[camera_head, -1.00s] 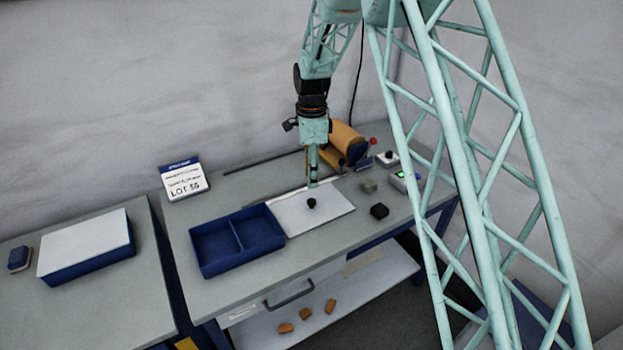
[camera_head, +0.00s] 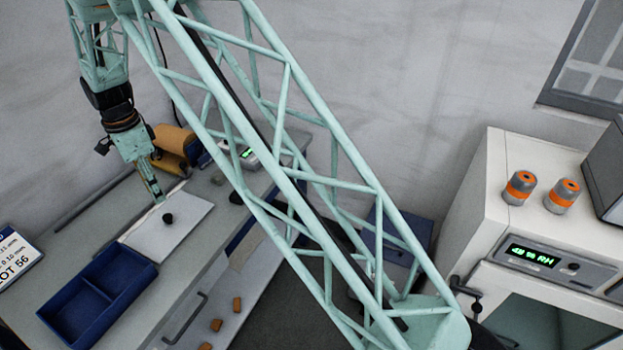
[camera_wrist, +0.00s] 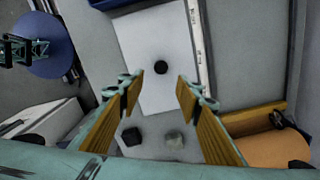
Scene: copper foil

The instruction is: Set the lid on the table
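The lid appears to be a flat white plate (camera_head: 150,240) with a round black knob (camera_head: 168,218). It lies flat on the grey table beside the blue two-compartment tray (camera_head: 128,268). The plate (camera_wrist: 150,40) and its knob (camera_wrist: 160,68) also show in the wrist view, straight ahead of the fingers. My gripper (camera_head: 160,199) is near the plate's far side, pointing down and slightly tilted. In the wrist view my gripper (camera_wrist: 160,84) has its two fingers wide apart with nothing between them. The knob is beyond the fingertips.
An orange roll (camera_head: 175,145) stands at the table's back. Two small blocks (camera_wrist: 132,136) (camera_wrist: 174,140) lie near the plate. A ruler-like strip (camera_wrist: 200,40) runs along its edge. A white cabinet (camera_head: 480,230) with a green display and two orange-banded cylinders (camera_head: 519,188) stands right.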

